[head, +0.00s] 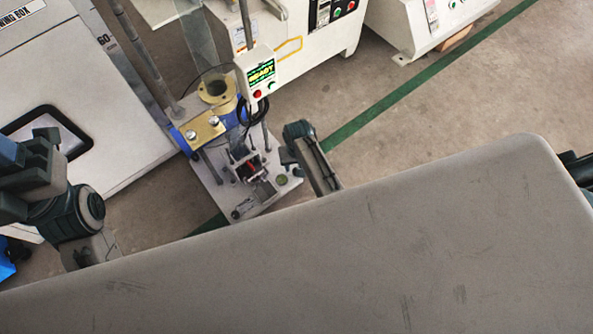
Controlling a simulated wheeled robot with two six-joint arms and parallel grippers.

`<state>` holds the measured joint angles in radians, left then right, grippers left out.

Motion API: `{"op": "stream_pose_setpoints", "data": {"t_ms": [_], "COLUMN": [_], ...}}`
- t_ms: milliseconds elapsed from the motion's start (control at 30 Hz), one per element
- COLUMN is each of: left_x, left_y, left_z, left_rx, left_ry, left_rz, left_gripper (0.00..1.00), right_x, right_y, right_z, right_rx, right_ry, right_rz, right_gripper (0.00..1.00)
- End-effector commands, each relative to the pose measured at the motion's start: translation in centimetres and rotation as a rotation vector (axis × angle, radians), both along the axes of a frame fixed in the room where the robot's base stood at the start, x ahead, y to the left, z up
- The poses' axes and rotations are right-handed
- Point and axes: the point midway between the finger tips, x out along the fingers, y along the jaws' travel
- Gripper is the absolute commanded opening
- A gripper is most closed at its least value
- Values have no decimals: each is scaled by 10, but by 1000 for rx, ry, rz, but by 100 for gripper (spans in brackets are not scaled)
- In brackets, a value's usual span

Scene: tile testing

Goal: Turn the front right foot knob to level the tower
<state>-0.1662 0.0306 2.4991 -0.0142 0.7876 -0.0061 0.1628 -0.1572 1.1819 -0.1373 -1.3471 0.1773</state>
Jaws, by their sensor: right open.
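The tower stands on a grey base plate (222,194) on the floor, with upright columns and a brass block (205,131). A small green round disc (281,180), which looks like a level, sits near the plate's right corner. My right gripper (288,153) is open at the plate's right edge, close to a small grey knob (297,172) at that corner. I cannot tell whether they touch. My left arm comes in at the left, and its gripper is hidden behind the large grey surface in front.
A control box (256,72) with a green-lettered display hangs on the tower. A white machine (75,75) stands close at the left, and more machines (300,35) stand behind. Open floor (430,110) with a green line lies to the right.

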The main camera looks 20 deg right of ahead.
Motion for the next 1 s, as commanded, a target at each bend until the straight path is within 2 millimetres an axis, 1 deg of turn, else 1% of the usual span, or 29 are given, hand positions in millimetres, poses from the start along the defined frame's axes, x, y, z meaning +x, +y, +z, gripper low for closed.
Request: {"op": "stream_pose_setpoints", "data": {"t_ms": [33,200,333,567,600,667,800,833,1000], "left_x": [0,0,0,0,0,0,0,0,0], "left_y": [0,0,-1,-1,-1,-1,-1,0,0], "left_z": [-7,-12,-12,-11,-11,-11,-11,-11,-10], "left_rx": [-5,-14,-16,-16,-16,-16,-16,-17,-18], "left_ry": [-3,-12,-14,-14,-13,-13,-13,-13,-13], "left_rz": [4,13,15,15,15,15,15,15,15], "left_gripper": [47,47,47,47,47,47,47,47,47], "right_x": [0,0,0,0,0,0,0,0,0], "right_y": [0,1,1,1,1,1,1,1,1], "right_z": [-13,-30,-35,-34,-34,-34,-34,-34,-34], "right_rx": [0,0,0,0,0,0,0,0,0], "right_ry": [0,-1,-1,-2,-2,-2,-2,-2,-1], "right_rz": [0,0,-1,-1,-1,-1,-1,-1,-7], "right_gripper": [47,47,47,47,45,33,6,2,2]}}
